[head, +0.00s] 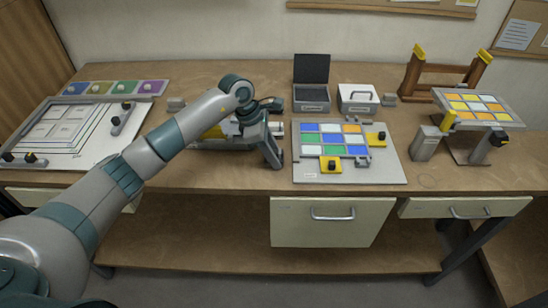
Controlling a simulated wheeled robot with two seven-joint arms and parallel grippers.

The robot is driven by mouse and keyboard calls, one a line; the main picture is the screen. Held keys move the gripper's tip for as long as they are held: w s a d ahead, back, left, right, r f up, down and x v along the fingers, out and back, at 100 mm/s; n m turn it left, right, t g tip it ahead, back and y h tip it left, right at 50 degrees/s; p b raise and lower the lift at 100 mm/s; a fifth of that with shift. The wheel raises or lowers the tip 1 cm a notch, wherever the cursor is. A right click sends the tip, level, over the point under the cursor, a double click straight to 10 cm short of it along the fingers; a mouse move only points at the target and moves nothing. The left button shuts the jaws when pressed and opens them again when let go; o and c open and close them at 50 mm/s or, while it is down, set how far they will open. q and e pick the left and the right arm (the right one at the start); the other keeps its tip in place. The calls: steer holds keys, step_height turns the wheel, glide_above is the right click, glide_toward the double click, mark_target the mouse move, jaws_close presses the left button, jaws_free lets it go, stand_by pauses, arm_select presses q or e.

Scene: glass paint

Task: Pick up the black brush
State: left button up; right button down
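My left arm reaches in from the lower left, and my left gripper (268,150) hangs over the middle of the workbench, left of the coloured tile panel. One dark finger shows clearly, pointing down near the panel's left edge. The other finger is not clear, so I cannot tell whether the gripper is open, or whether it holds anything. I cannot make out a black brush for sure. A partly hidden yellow and grey object (211,132) lies beside and behind the gripper. My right gripper is not in view.
The tile panel (300,174) lies right of the gripper. A black open-lidded box (312,72) and a white handled box (357,97) stand behind it. A tilted tile stand (441,101) is at right. A white board (84,149) and colour strip (157,87) are at left.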

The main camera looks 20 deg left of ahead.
mark_target(277, 151)
arm_select(q)
steer(key=shift+r, duration=0.1)
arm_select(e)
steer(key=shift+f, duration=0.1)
